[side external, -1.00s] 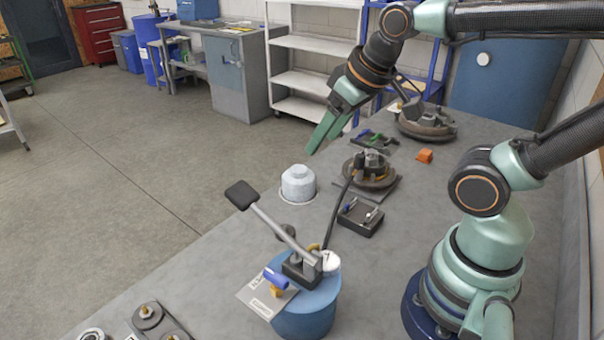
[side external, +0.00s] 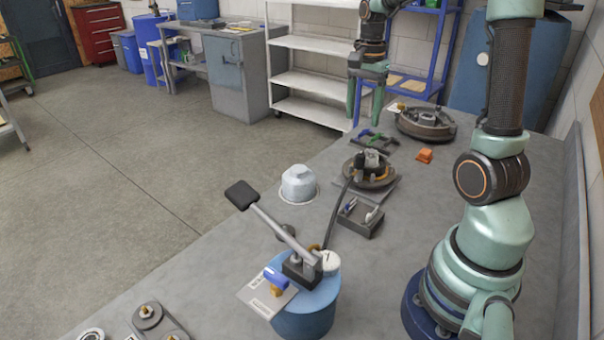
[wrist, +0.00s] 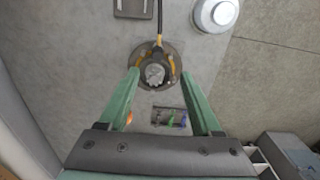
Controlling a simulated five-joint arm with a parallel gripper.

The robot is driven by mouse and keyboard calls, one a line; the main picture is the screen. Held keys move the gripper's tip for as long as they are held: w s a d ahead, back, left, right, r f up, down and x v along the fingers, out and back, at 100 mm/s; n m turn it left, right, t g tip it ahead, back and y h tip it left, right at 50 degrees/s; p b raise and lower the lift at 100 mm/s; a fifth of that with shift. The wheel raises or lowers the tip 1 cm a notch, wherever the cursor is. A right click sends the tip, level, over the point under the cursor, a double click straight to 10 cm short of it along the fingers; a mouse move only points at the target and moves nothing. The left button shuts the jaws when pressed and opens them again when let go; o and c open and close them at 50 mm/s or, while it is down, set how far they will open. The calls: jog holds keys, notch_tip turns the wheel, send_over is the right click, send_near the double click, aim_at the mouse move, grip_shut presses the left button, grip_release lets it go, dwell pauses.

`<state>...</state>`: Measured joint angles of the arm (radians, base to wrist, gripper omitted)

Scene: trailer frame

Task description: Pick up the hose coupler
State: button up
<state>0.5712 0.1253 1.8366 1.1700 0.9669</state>
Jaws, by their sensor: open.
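My gripper (side external: 364,112) points down above the far part of the bench, fingers apart and empty. In the wrist view, its fingertips (wrist: 160,75) lie on either side of a round dark fitting (wrist: 154,75) with a black hose, with height between them. This fitting also shows in the side view (side external: 371,170), on a flat plate. A dark rack (side external: 376,140) with green and blue-handled fittings sits behind it, also seen between the fingers in the wrist view (wrist: 169,118). I cannot tell for certain which of these is the hose coupler.
A blue drum (side external: 305,315) with a lever stands at the front. A grey-white canister (side external: 298,183) stands near the left edge. Bare bench lies right of the drum.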

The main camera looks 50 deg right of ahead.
aim_at(361, 155)
jog(key=f, duration=1.2)
jog(key=shift+s+d+f, duration=0.15)
jog(key=shift+d, duration=0.25)
jog(key=shift+c, duration=0.3)
grip_shut()
